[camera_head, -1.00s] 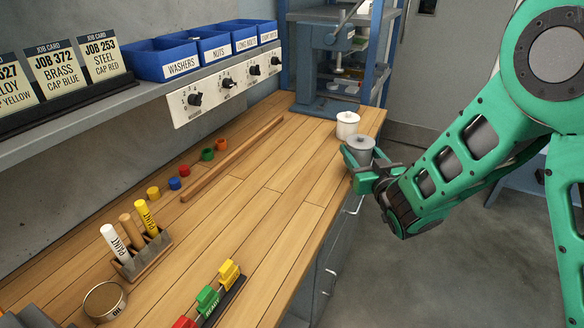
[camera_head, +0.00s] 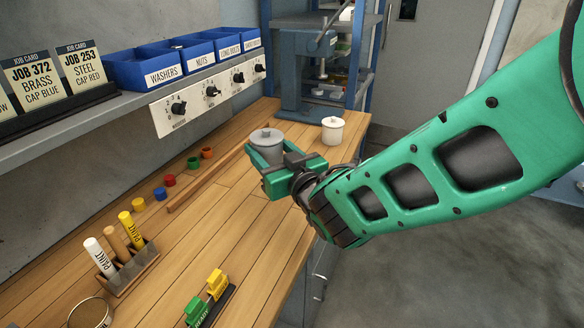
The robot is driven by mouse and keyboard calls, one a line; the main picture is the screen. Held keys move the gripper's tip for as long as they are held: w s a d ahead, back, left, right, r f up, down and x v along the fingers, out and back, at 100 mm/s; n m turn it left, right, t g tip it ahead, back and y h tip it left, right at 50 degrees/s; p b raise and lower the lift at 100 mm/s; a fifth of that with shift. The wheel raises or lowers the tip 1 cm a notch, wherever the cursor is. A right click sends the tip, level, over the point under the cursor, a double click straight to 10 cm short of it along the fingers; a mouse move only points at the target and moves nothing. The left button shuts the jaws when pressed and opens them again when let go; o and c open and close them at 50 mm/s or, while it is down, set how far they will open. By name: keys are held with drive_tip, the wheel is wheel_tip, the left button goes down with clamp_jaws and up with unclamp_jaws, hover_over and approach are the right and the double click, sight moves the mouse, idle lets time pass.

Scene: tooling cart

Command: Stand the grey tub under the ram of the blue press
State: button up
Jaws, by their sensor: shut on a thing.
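The grey tub (camera_head: 266,142) has a lid with a small knob. My gripper (camera_head: 268,160) is shut on it and holds it upright over the right part of the wooden bench; I cannot tell how high above the wood it is. The blue press (camera_head: 302,75) stands at the far end of the bench, beyond the tub. Its ram (camera_head: 322,66) shows above its bed, and the tub is apart from it, nearer to me.
A white lidded tub (camera_head: 333,130) stands right of my gripper, in front of the press. A wooden strip (camera_head: 205,183) lies along the bench at left. Small coloured caps and a paint-marker rack (camera_head: 127,270) are at left. Blue bins (camera_head: 150,64) stand on the shelf.

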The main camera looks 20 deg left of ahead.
drive_tip(key=w+d+f, duration=0.1)
drive_tip(key=w+f, duration=0.1)
drive_tip(key=w, duration=0.1)
drive_tip(key=w+d+f, duration=0.1)
drive_tip(key=w+f, duration=0.1)
drive_tip(key=w, duration=0.1)
drive_tip(key=w+d+f, duration=0.1)
drive_tip(key=w+f, duration=0.1)
drive_tip(key=w, duration=0.2)
drive_tip(key=shift+w+d+f, duration=0.1)
drive_tip(key=shift+d+f, duration=0.15)
drive_tip(key=shift+d, duration=0.05)
drive_tip(key=shift+f, duration=2)
drive_tip(key=o, duration=1.3)
drive_tip(key=shift+f, duration=0.1)
